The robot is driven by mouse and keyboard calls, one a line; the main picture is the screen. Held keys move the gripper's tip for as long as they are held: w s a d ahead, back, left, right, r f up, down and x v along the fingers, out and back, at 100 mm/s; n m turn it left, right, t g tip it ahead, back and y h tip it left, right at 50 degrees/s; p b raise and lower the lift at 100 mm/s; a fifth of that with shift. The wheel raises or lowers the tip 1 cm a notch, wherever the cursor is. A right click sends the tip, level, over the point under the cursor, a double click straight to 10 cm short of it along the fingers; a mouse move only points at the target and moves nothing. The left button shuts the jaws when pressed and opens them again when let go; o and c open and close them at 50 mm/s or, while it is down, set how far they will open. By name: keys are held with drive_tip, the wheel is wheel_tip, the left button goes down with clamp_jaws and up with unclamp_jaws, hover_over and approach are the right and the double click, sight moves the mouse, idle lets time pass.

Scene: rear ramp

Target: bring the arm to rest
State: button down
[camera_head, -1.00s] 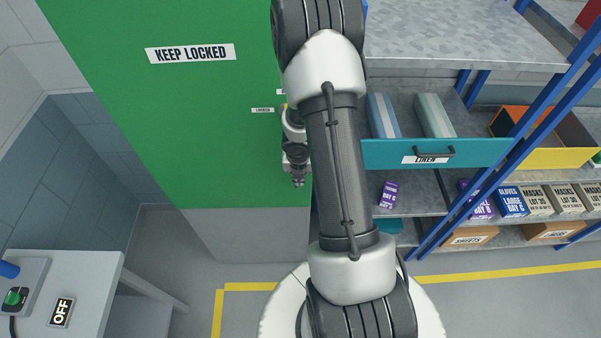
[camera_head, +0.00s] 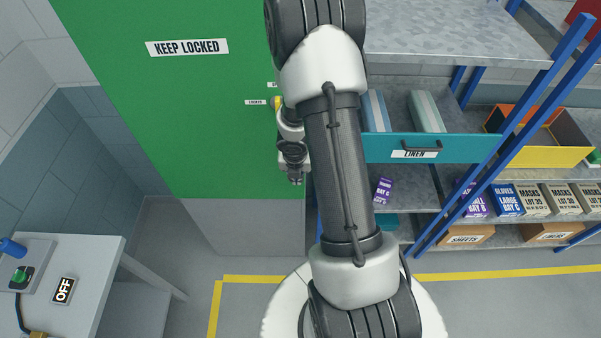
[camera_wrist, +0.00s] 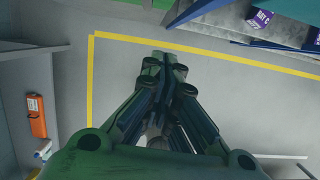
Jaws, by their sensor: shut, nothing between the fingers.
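My gripper (camera_head: 295,179) hangs pointing down in the head view, in front of the green door (camera_head: 180,120) and partly behind my own arm. In the wrist view my gripper (camera_wrist: 163,58) has its fingers together, with nothing between them. It hangs above the grey floor and touches nothing that I can see. My upper arm stands upright across the middle of the head view and hides part of the door edge and the shelf.
To the right is a metal shelf with blue posts, an open teal linen drawer (camera_head: 475,148), a yellow bin (camera_head: 545,156) and several boxes. At lower left stands a table (camera_head: 95,300) with an OFF sign (camera_head: 63,290). Yellow lines (camera_head: 250,279) mark the clear floor.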

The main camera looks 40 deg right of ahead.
drive_tip(key=a+r+m+h+b, duration=0.2)
drive_tip(key=a+r+m+b, duration=0.1)
drive_tip(key=r+m+b, duration=0.6)
drive_tip(key=s+a+f+m+t+y+b, duration=0.1)
drive_tip(key=s+a+f+m+y+b, duration=0.1)
drive_tip(key=s+a+m+b, duration=0.6)
drive_tip(key=s+a+f+m+t+y+b, duration=0.1)
drive_tip(key=s+a+f+m+b, duration=0.1)
drive_tip(key=s+a+m+b, duration=0.6)
drive_tip(key=a+m+b, duration=0.2)
drive_tip(key=b, duration=0.2)
drive_tip(key=shift+f+t+y, duration=0.3)
drive_tip(key=shift+y, duration=0.1)
drive_tip(key=c, duration=2.4)
unclamp_jaws()
